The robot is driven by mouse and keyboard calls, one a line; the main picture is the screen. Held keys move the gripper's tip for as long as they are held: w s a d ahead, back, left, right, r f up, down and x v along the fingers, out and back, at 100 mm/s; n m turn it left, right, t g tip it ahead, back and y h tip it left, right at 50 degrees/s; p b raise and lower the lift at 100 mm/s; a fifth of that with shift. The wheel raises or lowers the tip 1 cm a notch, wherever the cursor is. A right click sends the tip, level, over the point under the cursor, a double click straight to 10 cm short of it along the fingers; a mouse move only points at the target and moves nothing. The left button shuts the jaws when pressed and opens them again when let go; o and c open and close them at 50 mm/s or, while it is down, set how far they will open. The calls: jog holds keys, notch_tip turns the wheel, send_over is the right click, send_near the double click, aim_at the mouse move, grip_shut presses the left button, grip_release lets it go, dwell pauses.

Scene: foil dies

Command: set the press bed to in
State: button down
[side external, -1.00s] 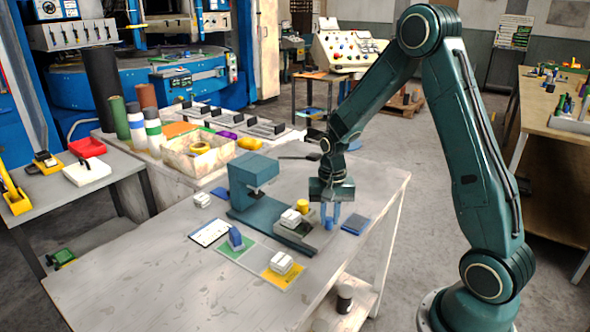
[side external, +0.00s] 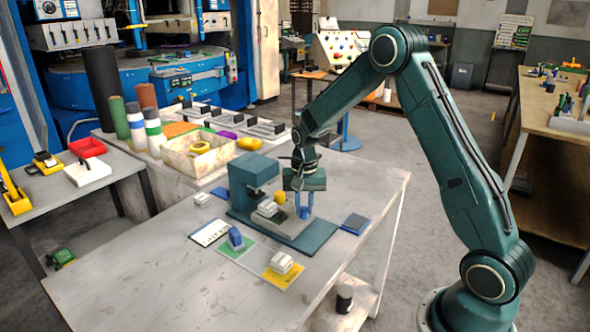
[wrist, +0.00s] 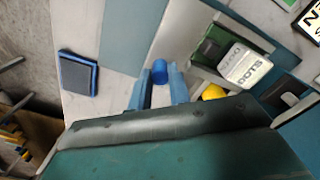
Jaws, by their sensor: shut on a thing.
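The teal press (side external: 253,172) stands on the worktable, its head over the left end of a long teal base (side external: 318,238). The grey sliding bed (side external: 285,224) sits on this base, close to the head, with bare base at its front right. The bed carries a white lettered die (side external: 267,208) and a yellow knob (side external: 280,197); the die reads DOTS in the wrist view (wrist: 240,65). My gripper (side external: 303,208) points down at the bed's right side, shut on a blue post (wrist: 160,72). I cannot tell whether the bed touches its inner stop.
A dark blue pad (side external: 355,223) lies right of the press. In front lie a white card (side external: 210,232), a green pad with a blue block (side external: 237,238), and a yellow pad with a white block (side external: 282,263). Another white block (side external: 202,199) is at left. The front table area is clear.

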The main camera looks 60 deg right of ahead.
jog(key=c, duration=1.6)
grip_release()
jog(key=shift+r, duration=0.1)
notch_tip(320, 180, up, 14)
jog(key=shift+f, duration=0.15)
